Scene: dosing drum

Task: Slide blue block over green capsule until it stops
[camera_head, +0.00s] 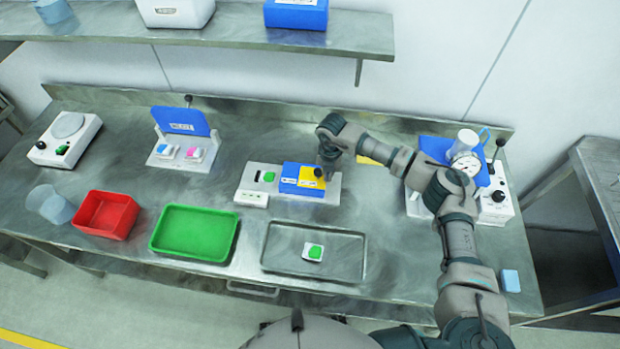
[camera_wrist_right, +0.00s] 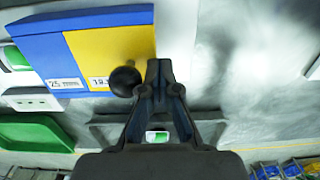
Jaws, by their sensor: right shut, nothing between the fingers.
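The blue block (camera_head: 288,182), with a yellow right part (camera_head: 311,182) and a black knob (camera_head: 318,172), sits on a white fixture (camera_head: 252,197). The green capsule (camera_head: 268,177) lies uncovered in the fixture, left of the block. The block also shows in the right wrist view (camera_wrist_right: 45,60), with the knob (camera_wrist_right: 125,81) at its near right corner and a capsule's edge at far left. My right gripper (camera_head: 327,163) is shut and empty at the block's right end. Its fingertips (camera_wrist_right: 160,68) are just right of the knob; I cannot tell whether they touch it. My left gripper is out of view.
A grey tray (camera_head: 275,262) holding a small white-and-green piece (camera_head: 313,252), a green tray (camera_head: 160,240) and a red bin (camera_head: 82,222) line the front. A blue-lidded holder (camera_head: 165,160) stands left, a gauge device (camera_head: 488,212) right. A shelf (camera_head: 345,36) hangs above.

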